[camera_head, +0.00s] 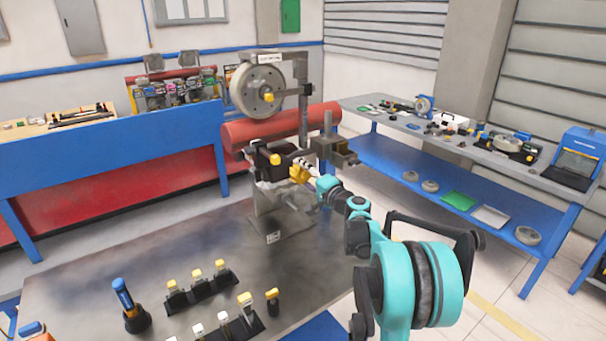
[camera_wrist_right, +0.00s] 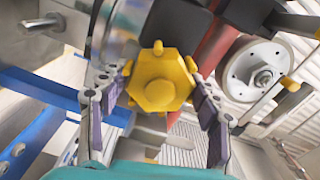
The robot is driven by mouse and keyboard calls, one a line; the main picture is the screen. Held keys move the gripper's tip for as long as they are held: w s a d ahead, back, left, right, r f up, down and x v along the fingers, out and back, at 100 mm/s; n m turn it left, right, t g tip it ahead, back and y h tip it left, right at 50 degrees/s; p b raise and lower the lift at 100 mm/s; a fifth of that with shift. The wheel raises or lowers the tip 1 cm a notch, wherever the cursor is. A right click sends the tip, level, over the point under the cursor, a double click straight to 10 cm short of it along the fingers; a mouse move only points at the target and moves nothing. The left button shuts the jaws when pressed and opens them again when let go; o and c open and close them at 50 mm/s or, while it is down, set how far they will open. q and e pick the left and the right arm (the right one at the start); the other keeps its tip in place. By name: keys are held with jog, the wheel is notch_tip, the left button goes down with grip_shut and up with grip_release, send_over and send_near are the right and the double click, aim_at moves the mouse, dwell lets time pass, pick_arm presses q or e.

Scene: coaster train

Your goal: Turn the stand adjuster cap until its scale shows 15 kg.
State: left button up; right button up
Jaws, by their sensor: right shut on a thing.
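The stand adjuster cap appears to be the yellow hexagonal cap (camera_wrist_right: 163,88) with small lugs, seen face-on in the right wrist view. In the head view it appears as a small yellow shape (camera_head: 298,175) on the grey stand (camera_head: 284,224). My right gripper (camera_wrist_right: 157,98) has one finger on each side of the cap and is shut on it. In the head view my right gripper (camera_head: 309,169) reaches the stand from the lower right. The scale cannot be read in either view. My left gripper is not in view.
A large grey wheel (camera_head: 246,97) hangs on the stand above the cap. Yellow-topped parts sit in black racks (camera_head: 204,290) on the dark table (camera_head: 90,275), near a blue-handled tool (camera_head: 124,296). A side bench (camera_head: 450,146) with tools stands at the right.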

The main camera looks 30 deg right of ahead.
jog(key=n, duration=0.4)
jog(key=shift+n, duration=0.4)
jog(key=n, duration=0.3)
jog(key=shift+n, duration=0.3)
jog(key=n, duration=1.9)
jog(key=shift+n, duration=2.1)
